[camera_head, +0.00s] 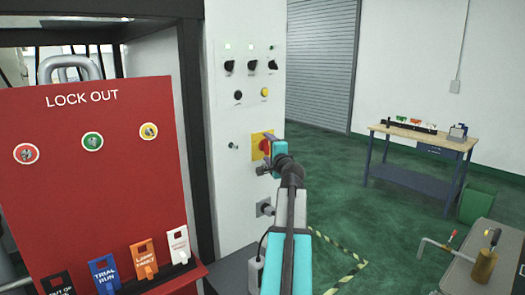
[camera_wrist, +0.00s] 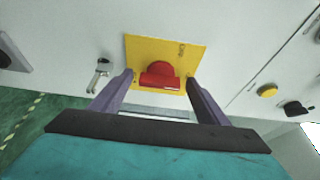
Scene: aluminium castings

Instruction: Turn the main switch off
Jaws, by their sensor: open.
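The main switch is a red rotary handle (camera_head: 265,146) on a yellow plate (camera_head: 257,139), on the white cabinet front. In the wrist view the red handle (camera_wrist: 160,77) stands out from the yellow plate (camera_wrist: 191,48). My gripper (camera_wrist: 161,82) is open, with one purple finger on each side of the handle. A gap shows between each finger and the red handle. In the head view my gripper (camera_head: 268,145) is at the switch and partly hides it. The switch's position markings cannot be read.
Knobs and buttons (camera_head: 251,66) sit above the switch on the cabinet (camera_head: 228,110). A small metal key or latch (camera_wrist: 99,75) is beside the plate. A red lock out board (camera_head: 110,185) with tags stands at left. A workbench (camera_head: 425,139) is at the back right, with open green floor before it.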

